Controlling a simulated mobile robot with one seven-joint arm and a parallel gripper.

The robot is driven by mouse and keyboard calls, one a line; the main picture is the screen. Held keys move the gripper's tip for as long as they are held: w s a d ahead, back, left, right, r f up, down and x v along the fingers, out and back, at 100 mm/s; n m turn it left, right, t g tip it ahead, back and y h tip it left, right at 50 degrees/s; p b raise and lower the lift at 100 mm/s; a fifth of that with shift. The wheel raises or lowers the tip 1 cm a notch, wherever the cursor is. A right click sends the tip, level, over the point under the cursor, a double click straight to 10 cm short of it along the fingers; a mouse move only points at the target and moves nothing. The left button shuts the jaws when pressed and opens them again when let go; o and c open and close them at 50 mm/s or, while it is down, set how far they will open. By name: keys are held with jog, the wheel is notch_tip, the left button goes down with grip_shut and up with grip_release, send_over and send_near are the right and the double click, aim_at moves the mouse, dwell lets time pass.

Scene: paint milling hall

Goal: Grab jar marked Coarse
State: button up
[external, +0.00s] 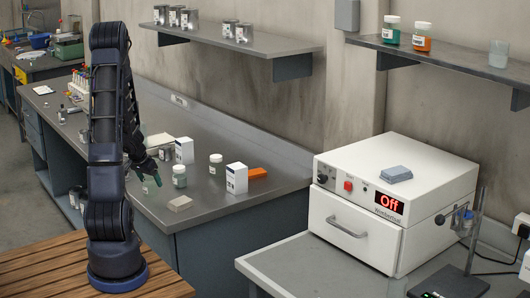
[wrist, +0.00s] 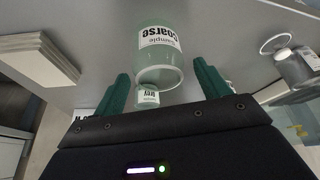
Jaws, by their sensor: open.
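The jar marked Coarse (wrist: 160,62) is a see-through greenish jar with a white label reading "Coarse Sample". In the wrist view it is ahead of my gripper (wrist: 162,70), lined up between the two green fingers. The fingers are open, with a gap on each side of the jar. In the external view my gripper (external: 152,178) is low over the grey bench, just left of a greenish jar (external: 179,176) that appears to be the same one. Its label cannot be read there. Whether the fingertips reach past the jar's near side is hard to tell.
A smaller labelled jar (wrist: 148,97) shows beyond it in the wrist view.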

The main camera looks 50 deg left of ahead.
jog(key=shift+w+a+f, duration=0.1)
jog(key=shift+w+f, duration=0.15)
jog(key=shift+f, duration=0.4)
jog(key=c, duration=1)
jog(key=shift+c, duration=0.2)
